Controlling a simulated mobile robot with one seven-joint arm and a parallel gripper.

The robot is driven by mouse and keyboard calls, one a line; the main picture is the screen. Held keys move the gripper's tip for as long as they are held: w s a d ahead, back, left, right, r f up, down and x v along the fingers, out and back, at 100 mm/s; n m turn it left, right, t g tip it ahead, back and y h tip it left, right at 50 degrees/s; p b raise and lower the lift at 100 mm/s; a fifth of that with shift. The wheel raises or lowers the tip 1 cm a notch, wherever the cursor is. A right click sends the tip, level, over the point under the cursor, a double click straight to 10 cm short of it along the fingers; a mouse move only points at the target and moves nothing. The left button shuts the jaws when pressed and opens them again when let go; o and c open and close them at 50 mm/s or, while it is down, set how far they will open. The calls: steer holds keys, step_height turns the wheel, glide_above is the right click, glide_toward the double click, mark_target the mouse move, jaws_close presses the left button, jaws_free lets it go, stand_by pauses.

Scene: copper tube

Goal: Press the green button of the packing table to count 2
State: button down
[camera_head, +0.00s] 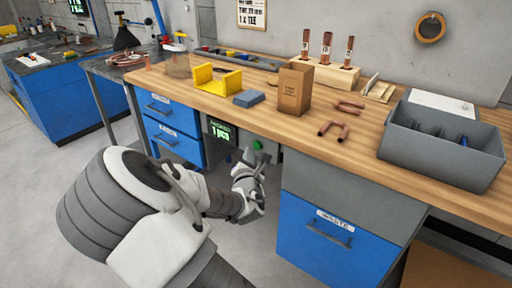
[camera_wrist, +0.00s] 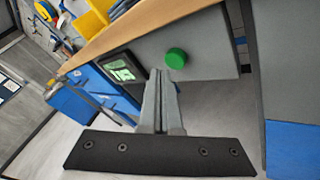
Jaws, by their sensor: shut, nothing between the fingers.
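The green button (camera_head: 257,145) is a small round knob on a grey panel under the packing table's (camera_head: 375,128) front edge. It also shows in the wrist view (camera_wrist: 175,58), just above and right of my fingertips. A small display (camera_head: 221,131) left of the button has green digits that appear to read 1 PCS; it is tilted in the wrist view (camera_wrist: 122,71). My gripper (camera_head: 262,160) is shut and empty, just below the button in the head view. In the wrist view its fingertips (camera_wrist: 161,73) appear apart from the button, but the exact gap cannot be told.
Blue drawers (camera_head: 173,127) stand left of the button, and a blue waste drawer (camera_head: 335,232) stands to the right. The tabletop holds a cardboard box (camera_head: 295,88), a yellow fixture (camera_head: 218,80), copper pieces (camera_head: 333,128) and a grey bin (camera_head: 440,153). Open space lies under the table.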

steer(key=shift+d, duration=0.1)
steer(key=shift+w+d, duration=0.2)
steer(key=shift+w, duration=0.1)
steer(key=shift+w+d, duration=0.3)
steer(key=shift+w, duration=0.15)
stand_by(0.7)
stand_by(0.4)
steer(key=shift+s+a+p, duration=0.35)
steer(key=shift+s+a, duration=0.2)
steer(key=shift+s, duration=0.2)
steer(key=s+a, duration=0.1)
steer(key=s, duration=0.1)
steer(key=s+a+p, duration=0.1)
steer(key=s+a, duration=0.1)
stand_by(0.7)
